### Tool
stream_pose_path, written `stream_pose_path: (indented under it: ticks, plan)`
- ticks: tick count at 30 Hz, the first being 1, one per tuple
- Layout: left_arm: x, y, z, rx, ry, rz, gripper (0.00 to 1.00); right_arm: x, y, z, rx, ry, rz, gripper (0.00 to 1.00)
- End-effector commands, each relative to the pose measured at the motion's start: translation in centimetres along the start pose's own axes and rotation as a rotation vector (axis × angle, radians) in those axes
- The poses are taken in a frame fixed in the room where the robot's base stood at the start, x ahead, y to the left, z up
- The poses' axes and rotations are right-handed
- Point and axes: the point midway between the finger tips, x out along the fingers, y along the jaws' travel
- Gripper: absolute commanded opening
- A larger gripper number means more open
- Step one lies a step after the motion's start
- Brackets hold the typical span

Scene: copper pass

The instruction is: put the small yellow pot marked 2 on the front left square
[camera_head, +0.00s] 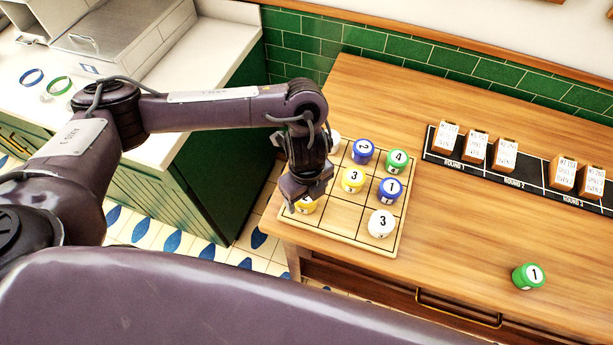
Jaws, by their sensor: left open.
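A small yellow pot (306,206) stands on the front left square of the wooden grid board (342,226). Its top is partly hidden by my left gripper, so I cannot read its number surely. My left gripper (303,197) is open, pointing down right over this pot; I cannot tell whether the fingers touch it. Another yellow pot (352,180), marked 3, stands on the middle square. My right gripper is not in view.
The board also holds a blue pot 2 (362,151), a green pot 4 (397,161), a blue pot 1 (389,189), a white pot 3 (381,223) and a half-hidden white pot (334,140). A green pot 1 (528,276) stands right. A black card rack (530,175) lies behind.

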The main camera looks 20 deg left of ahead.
Motion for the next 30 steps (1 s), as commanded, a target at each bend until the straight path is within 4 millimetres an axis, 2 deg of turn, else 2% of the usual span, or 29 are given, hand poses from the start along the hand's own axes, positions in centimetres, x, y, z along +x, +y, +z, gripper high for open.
stream_pose_path:
  ticks: [1,6,15,21,30]
  plan:
    - [-1.4,-0.1,0.1,0.003,-0.005,-0.005,0.71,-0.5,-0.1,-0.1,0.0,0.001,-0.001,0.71]
    - [-4.8,-0.2,0.1,0.004,-0.005,-0.006,0.71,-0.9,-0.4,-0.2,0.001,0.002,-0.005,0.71]
    - [-9.0,-0.1,0.1,0.001,-0.002,-0.002,0.71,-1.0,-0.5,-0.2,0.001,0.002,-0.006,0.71]
    - [-9.9,0.0,0.0,-0.001,-0.001,0.001,0.71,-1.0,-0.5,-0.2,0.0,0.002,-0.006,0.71]
    - [-10.0,0.0,0.0,-0.001,0.0,0.001,0.71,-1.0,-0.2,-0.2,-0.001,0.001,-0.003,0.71]
